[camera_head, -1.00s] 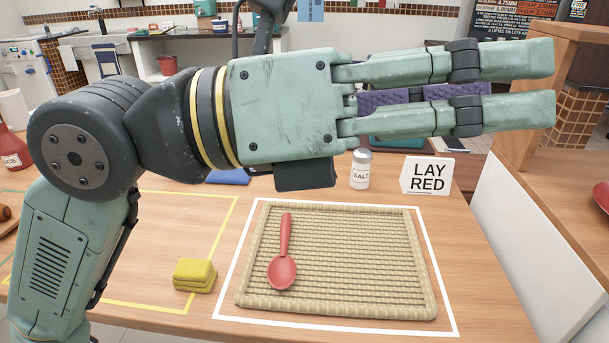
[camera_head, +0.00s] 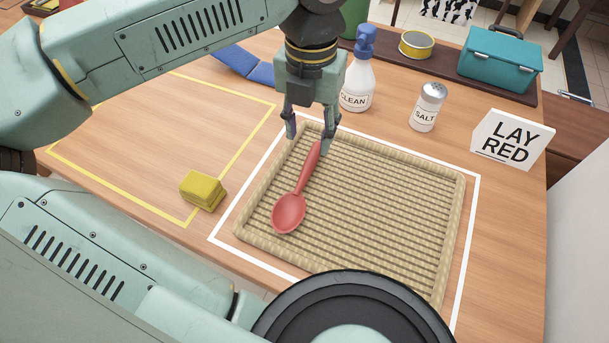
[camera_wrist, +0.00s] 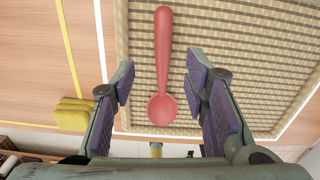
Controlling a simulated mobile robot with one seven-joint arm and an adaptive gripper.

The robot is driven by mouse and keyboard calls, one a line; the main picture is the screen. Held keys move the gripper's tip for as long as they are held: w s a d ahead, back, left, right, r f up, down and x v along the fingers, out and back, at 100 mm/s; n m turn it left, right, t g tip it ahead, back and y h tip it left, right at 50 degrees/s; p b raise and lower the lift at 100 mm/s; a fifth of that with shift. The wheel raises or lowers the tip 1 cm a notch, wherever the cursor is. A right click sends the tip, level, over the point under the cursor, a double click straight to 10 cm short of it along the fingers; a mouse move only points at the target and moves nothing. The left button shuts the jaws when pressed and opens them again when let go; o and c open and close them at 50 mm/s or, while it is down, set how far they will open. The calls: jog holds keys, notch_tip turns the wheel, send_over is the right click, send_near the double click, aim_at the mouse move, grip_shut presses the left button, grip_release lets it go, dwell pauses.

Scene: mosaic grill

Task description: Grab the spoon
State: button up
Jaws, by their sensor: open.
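A red spoon (camera_head: 295,195) lies on a woven tan tray (camera_head: 400,185), its bowl toward the near left corner and its handle end toward the far edge. My gripper (camera_head: 307,145) points down over the handle end of the spoon, with its fingers apart and nothing between them that I can see held. In the wrist view the spoon (camera_wrist: 162,65) runs up the picture, its bowl lying between the lines of my two open fingers (camera_wrist: 163,88). Whether the fingers are level with the handle or above it I cannot tell.
A yellow sponge stack (camera_head: 203,190) sits left of the tray. Behind it stand a spray bottle (camera_head: 357,85), a salt shaker (camera_head: 428,107) and a "LAY RED" sign (camera_head: 511,140). A teal box (camera_head: 499,62) is at the back. The yellow-outlined area (camera_head: 130,150) is mostly clear.

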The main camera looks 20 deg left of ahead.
aim_at(313, 154)
jog(key=shift+w+d+f+p, duration=0.1)
jog(key=shift+w+f+p, duration=0.15)
jog(key=shift+f, duration=0.9)
jog(key=shift+w+f+p, duration=0.2)
jog(key=shift+f, duration=0.9)
jog(key=shift+w+d+f+p, duration=0.1)
jog(key=shift+w+f+p, duration=0.15)
jog(key=shift+f, duration=0.9)
jog(key=shift+c, duration=0.5)
grip_shut()
